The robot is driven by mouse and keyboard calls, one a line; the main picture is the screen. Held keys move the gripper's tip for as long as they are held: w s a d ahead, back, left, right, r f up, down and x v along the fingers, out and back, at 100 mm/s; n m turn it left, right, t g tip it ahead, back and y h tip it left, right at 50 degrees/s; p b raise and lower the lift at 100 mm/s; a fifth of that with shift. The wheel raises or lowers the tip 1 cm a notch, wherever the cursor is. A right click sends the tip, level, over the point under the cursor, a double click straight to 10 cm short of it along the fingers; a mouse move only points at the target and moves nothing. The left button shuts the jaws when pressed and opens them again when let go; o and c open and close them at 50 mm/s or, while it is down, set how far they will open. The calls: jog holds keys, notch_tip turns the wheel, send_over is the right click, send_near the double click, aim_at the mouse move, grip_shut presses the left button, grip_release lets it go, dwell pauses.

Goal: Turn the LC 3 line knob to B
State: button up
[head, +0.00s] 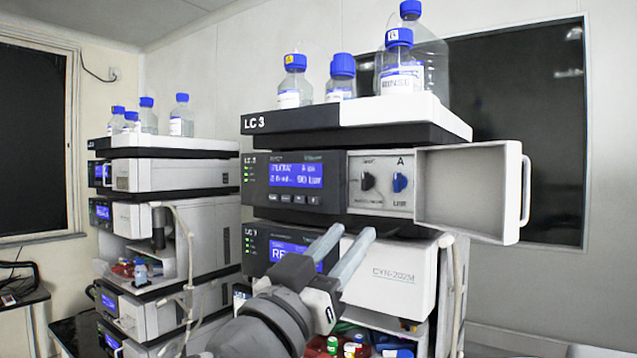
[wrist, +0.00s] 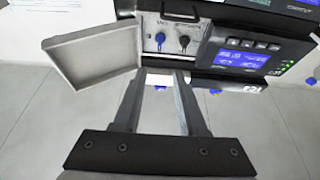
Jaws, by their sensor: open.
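The LC 3 stack (head: 292,120) stands in the middle of the head view. Its knob panel (head: 381,203) is exposed behind an open door. The blue line knob (head: 399,183) sits on the right of this panel, under a letter A, with its grip roughly upright. A black knob (head: 367,181) is to its left. The wrist view is turned over, with the blue knob (wrist: 160,39) left of the black knob (wrist: 183,42). My gripper (head: 347,236) is open and empty, below and in front of the panel, apart from the knobs. Its two fingers (wrist: 161,76) show in the wrist view. I cannot read a B mark.
The open door (head: 466,190) swings out to the right of the panel, its handle (head: 525,190) at the outer edge. Bottles (head: 398,70) stand on the stack's top. A second stack (head: 170,200) is at the left. A display unit (head: 296,180) is left of the knobs.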

aim_at(396, 180)
jog(key=p+x, duration=0.4)
jog(key=x, duration=1.2)
jog(key=shift+w+d+r, duration=0.15)
jog(key=shift+w+d, duration=0.1)
grip_shut()
